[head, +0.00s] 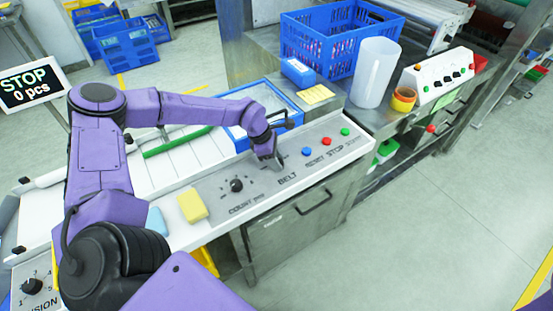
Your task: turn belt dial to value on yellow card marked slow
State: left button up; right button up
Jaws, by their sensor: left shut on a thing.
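My left gripper (278,167) comes down onto the grey control panel (215,188) just above the printed word BELT. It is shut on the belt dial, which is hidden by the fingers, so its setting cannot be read. A count dial (236,185) with a black knob sits to the left on the same panel. A yellow card (315,94) lies on the metal top behind the panel; its writing is too small to read. My right gripper is not in view.
Blue, red and green buttons (326,141) sit right of the gripper. A yellow block (192,205) lies at the panel's left end. A blue box (298,71), a blue crate (296,38), a clear jug (376,73) and an orange tape roll (403,99) stand behind. A screen (33,87) reads STOP 0 pcs.

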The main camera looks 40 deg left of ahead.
pick_arm(q)
jog(key=shift+n, duration=0.3)
jog(key=n+t+b, duration=0.1)
jog(key=n, duration=0.1)
jog(key=n+y+b, duration=0.1)
jog(key=n, duration=0.2)
jog(key=shift+d+f+t+y, duration=0.1)
jog(key=shift+d+t+y, duration=0.05)
jog(key=shift+t+y, duration=0.2)
jog(key=n+y+b, duration=0.1)
jog(key=n+b, duration=0.1)
jog(key=n, duration=0.1)
jog(key=shift+s+n+t, duration=0.1)
jog(key=shift+n+t, duration=0.15)
jog(key=shift+n, duration=0.15)
jog(key=shift+d+n+y+b, duration=0.1)
jog(key=shift+n+y+b, duration=0.45)
jog(key=shift+n+b, duration=0.55)
jog(key=shift+n, duration=0.3)
jog(key=o, duration=1)
